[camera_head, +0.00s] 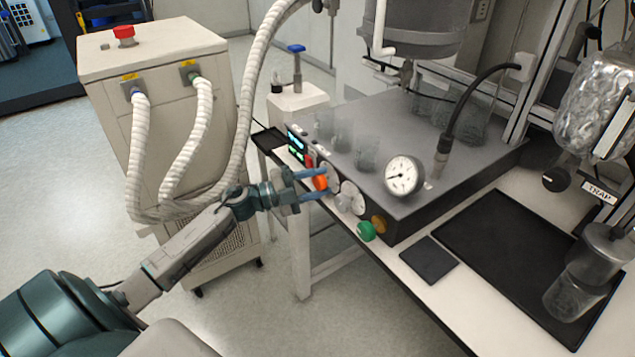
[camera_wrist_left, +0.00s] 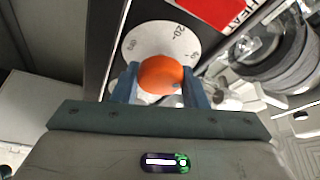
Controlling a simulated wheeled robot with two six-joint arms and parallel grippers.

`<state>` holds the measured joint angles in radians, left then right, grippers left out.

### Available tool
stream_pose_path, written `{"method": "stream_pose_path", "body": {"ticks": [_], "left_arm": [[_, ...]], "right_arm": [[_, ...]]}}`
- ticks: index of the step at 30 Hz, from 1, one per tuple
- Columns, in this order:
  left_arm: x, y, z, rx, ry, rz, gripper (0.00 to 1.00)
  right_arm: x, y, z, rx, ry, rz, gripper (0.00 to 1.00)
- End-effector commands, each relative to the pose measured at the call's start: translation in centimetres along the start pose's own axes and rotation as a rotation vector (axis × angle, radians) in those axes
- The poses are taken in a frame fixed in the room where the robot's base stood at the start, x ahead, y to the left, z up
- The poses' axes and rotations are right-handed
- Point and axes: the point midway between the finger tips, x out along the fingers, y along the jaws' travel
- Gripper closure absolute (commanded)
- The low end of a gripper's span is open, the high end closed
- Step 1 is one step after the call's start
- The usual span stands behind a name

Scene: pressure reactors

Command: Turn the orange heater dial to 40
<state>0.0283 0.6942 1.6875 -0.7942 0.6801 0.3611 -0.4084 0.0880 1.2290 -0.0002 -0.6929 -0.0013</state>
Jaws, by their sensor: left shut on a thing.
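The orange heater dial (camera_head: 320,182) is on the front panel of the dark reactor base (camera_head: 400,222). My left gripper (camera_head: 312,184) is shut on it, one blue finger on each side. In the left wrist view the orange dial (camera_wrist_left: 160,74) sits between the two fingers (camera_wrist_left: 161,84). Behind it is a white scale disc (camera_wrist_left: 150,38) with a 20 near the top and other marks, partly hidden by the dial and fingers. I cannot read the pointer's exact setting. A red label (camera_wrist_left: 225,10) reading HEAT is beside the scale. My right gripper is not in view.
A pressure gauge (camera_head: 403,176) stands above. A cabinet with white hoses (camera_head: 165,70) is at left.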

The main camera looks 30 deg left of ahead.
Motion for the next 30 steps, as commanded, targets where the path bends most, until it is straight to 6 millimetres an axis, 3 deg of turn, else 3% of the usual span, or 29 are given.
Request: {"method": "stream_pose_path", "body": {"ticks": [12,13,16,30], "left_arm": [[-0.02,0.08,0.0,0.006,0.0,0.004,0.83],[-0.02,0.09,0.0,0.006,0.0,0.004,0.59],[-0.02,0.08,0.0,0.006,0.0,0.003,0.39],[-0.03,0.15,0.02,-0.011,-0.001,-0.003,0.39]], "right_arm": [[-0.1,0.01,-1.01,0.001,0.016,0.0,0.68],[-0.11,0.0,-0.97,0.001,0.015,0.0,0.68],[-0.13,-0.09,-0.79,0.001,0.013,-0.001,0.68],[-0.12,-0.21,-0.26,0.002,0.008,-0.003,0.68]]}}
